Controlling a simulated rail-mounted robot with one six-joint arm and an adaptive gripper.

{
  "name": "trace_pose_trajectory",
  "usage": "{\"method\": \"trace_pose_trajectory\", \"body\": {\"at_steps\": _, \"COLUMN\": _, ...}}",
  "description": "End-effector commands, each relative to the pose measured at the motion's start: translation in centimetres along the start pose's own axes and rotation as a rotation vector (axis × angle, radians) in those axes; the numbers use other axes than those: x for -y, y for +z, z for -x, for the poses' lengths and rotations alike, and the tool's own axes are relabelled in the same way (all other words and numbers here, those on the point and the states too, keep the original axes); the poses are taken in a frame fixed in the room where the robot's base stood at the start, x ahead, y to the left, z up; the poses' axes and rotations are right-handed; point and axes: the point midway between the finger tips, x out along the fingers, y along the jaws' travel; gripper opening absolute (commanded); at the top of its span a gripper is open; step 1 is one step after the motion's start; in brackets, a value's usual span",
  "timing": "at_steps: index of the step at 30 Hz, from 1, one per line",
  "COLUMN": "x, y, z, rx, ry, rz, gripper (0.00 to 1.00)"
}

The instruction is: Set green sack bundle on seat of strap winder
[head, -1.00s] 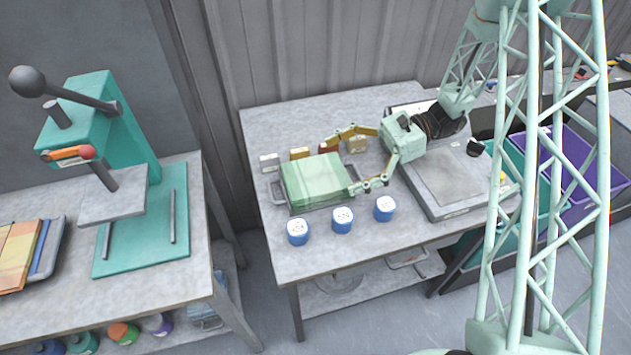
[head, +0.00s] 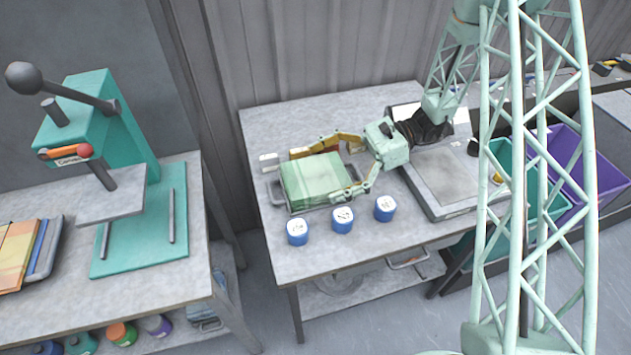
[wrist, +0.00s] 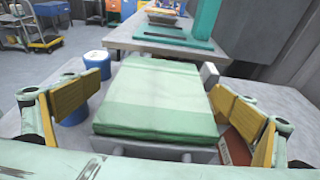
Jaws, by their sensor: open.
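The green sack bundle (head: 308,183), a flat folded stack, lies on a grey tray (head: 278,194) on the middle table. My gripper (head: 328,170) is open, its yellow-padded fingers spread on either side of the bundle's near end. In the wrist view the bundle (wrist: 160,95) lies between the fingers, with a visible gap on the left; contact on the right is unclear. A teal machine (head: 85,120) with a ball-ended lever and grey plate stands on the left table. I cannot tell for certain whether it is the strap winder.
Three blue-and-white canisters (head: 343,220) stand along the table's front. Small blocks, including a white one (head: 268,162), stand behind the tray. A flat grey device (head: 440,180) lies to the right. A floor gap separates the tables. Coloured stacks (head: 22,255) lie at far left.

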Motion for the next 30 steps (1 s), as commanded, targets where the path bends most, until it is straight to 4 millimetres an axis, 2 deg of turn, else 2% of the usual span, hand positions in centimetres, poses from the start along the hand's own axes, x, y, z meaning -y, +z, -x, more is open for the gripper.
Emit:
{"method": "trace_pose_trajectory", "body": {"at_steps": 13, "x": 0.00, "y": 0.00, "z": 0.02, "rx": 0.000, "ry": 0.000, "rz": 0.000, "gripper": 0.99}}
{"method": "trace_pose_trajectory", "body": {"at_steps": 24, "x": 0.00, "y": 0.03, "z": 0.03, "rx": 0.000, "ry": 0.000, "rz": 0.000, "gripper": 0.66}}
{"method": "trace_pose_trajectory", "body": {"at_steps": 30, "x": 0.00, "y": 0.05, "z": 0.03, "rx": 0.000, "ry": 0.000, "rz": 0.000, "gripper": 0.66}}
